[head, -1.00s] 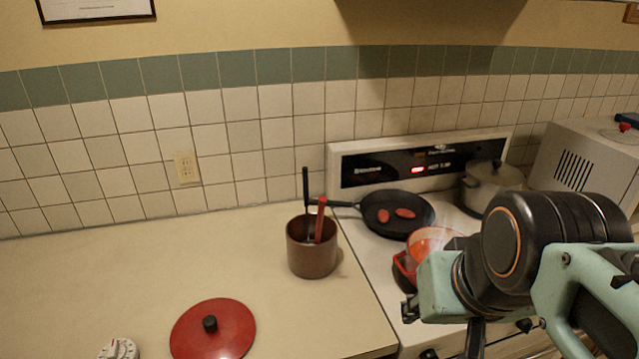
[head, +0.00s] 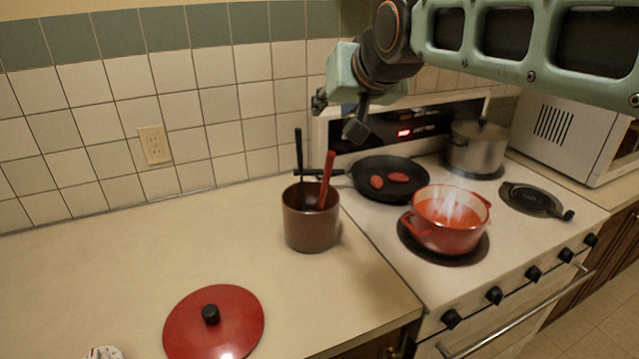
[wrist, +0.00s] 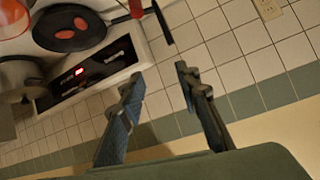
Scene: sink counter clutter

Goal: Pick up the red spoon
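The red spoon (head: 327,178) stands tilted in a brown crock (head: 311,230) on the counter; only its red handle shows, and its lower end is hidden inside. A black-handled utensil (head: 299,152) stands beside it. In the wrist view a red handle (wrist: 136,9) shows at the top edge, with a black handle (wrist: 162,22) to its right. My gripper (head: 338,116) is raised above and slightly right of the crock, in front of the stove's back panel. In the wrist view its two fingers (wrist: 158,80) are apart with nothing between them.
A black pan (head: 390,180) with red pieces, a steaming red pot (head: 447,220) and a steel pot (head: 477,147) are on the stove, right of the crock. A red lid (head: 213,325) lies at the front of the counter.

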